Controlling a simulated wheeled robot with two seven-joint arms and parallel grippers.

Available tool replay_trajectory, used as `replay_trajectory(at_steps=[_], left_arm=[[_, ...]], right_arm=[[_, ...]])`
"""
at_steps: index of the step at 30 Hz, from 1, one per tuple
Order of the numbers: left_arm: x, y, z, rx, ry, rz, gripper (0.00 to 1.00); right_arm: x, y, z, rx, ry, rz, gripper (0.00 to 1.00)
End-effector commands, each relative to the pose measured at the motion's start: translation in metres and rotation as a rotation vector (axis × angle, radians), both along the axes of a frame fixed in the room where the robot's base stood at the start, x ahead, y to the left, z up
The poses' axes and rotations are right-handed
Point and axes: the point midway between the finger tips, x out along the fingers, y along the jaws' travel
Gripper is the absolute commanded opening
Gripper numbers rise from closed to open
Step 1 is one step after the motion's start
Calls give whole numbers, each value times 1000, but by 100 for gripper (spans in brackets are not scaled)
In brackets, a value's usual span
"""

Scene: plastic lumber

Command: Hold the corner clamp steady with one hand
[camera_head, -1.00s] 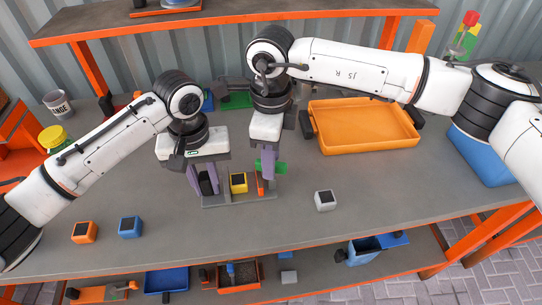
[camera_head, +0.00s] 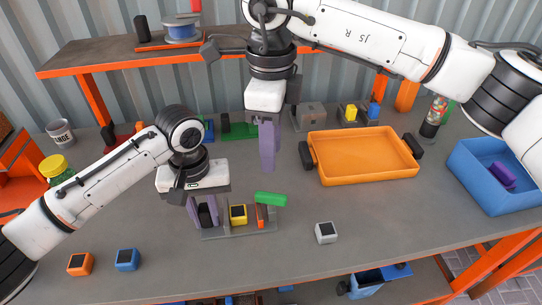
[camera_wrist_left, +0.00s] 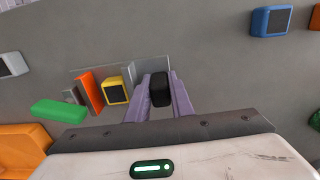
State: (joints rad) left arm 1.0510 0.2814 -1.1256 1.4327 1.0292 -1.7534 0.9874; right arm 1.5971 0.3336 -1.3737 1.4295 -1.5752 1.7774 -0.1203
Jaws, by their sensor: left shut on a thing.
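The corner clamp appears to be the grey fixture (camera_head: 238,233) on the bench, with a black block (camera_wrist_left: 160,90) at one end. A yellow block (camera_head: 238,215) and an upright orange piece (camera_head: 261,216) sit on it. My left gripper (camera_head: 204,212) is shut on the black block; its purple fingers also show in the left wrist view (camera_wrist_left: 158,97). A green bar (camera_head: 271,199) lies beside the orange piece, apart from my right gripper (camera_head: 268,168). That gripper hangs above the bench behind the fixture with nothing visible in it; its fingers overlap in this view.
An orange tray (camera_head: 362,178) stands right of the fixture, with a blue bin (camera_head: 480,195) further right. A white-grey cube (camera_head: 326,232), an orange cube (camera_head: 80,264) and a blue cube (camera_head: 127,259) lie in front. A shelf (camera_head: 110,57) crosses the back.

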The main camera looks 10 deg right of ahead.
Motion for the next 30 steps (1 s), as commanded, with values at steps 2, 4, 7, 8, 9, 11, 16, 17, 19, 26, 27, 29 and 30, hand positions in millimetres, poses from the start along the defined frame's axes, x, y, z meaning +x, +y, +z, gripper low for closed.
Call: replay_trajectory(at_steps=[2,4,7,8,9,11,16,17,19,26,27,29,30], left_arm=[[0,0,1,0,0,-1,0],[0,0,1,0,0,-1,0],[0,0,1,-1,0,-1,0],[0,0,1,-1,0,-1,0],[0,0,1,-1,0,-1,0],[0,0,1,-1,-1,-1,27],[0,0,0,-1,0,-1,42],[0,0,0,-1,0,-1,42],[0,0,0,-1,0,-1,42],[1,-1,14,-3,-3,-2,42],[1,-1,20,-3,-3,-1,42],[1,-1,32,-3,-5,-2,42],[1,-2,41,-4,-5,-2,42]], right_arm=[[0,0,1,0,0,0,33],[0,0,1,0,0,0,33],[0,0,1,0,0,0,33],[0,0,1,0,0,0,33],[0,0,1,0,0,0,33],[0,0,1,0,0,0,33],[0,0,0,0,0,0,33],[0,0,0,0,0,0,33],[0,0,0,0,0,0,33],[0,0,0,0,0,0,33],[0,0,0,0,0,0,33],[0,0,0,0,0,0,33],[0,0,0,0,0,0,33]])
